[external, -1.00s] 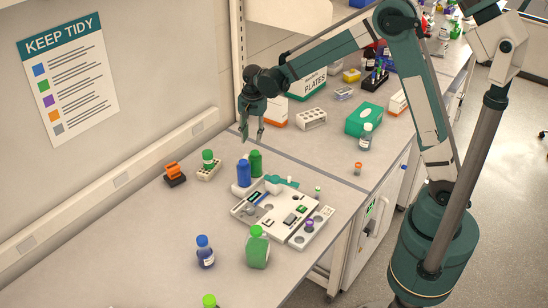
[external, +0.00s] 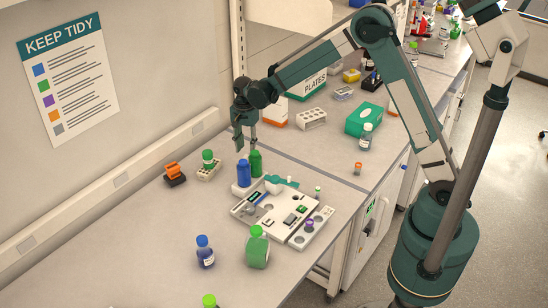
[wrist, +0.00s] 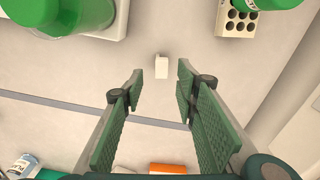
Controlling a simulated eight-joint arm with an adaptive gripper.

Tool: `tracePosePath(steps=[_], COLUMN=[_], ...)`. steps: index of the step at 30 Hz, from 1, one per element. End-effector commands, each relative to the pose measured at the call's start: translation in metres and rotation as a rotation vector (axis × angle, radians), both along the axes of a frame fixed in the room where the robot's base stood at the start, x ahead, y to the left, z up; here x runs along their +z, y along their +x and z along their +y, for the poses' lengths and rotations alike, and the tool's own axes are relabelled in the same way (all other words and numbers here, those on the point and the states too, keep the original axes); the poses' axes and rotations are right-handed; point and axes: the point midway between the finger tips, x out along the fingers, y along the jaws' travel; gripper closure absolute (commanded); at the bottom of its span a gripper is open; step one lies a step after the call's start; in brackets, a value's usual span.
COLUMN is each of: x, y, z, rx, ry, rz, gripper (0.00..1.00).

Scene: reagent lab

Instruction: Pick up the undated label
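A small white block-like piece (wrist: 161,66), which may be the label, lies on the bench in the wrist view. No writing or date can be read on it. My gripper (wrist: 160,76) is open, its two green padded fingers on either side of the line to the piece, which shows just beyond the fingertips. Nothing is between the fingers. In the external view, my gripper (external: 246,148) points down above the bench, behind the blue bottle (external: 244,173) and green bottle (external: 256,163). I cannot make out the white piece there.
In the wrist view, a large green bottle (wrist: 75,14) stands at upper left and a holed rack (wrist: 222,22) at upper right. In the external view, an orange item (external: 174,170) sits left, and an instrument panel (external: 262,219) lies in front. Bench around the piece is clear.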

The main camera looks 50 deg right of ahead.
Motion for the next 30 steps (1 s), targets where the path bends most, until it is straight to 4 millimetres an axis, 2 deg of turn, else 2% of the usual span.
tracePosePath(steps=[7,22,30], x=[-0.018,-0.024,-0.047], y=[0.000,0.001,0.003], z=[0.000,0.000,0.002], rx=[0.000,0.000,0.000], ry=[0.000,0.000,0.000], rz=[0.000,0.000,0.000], gripper=[0.70,0.70,0.70])
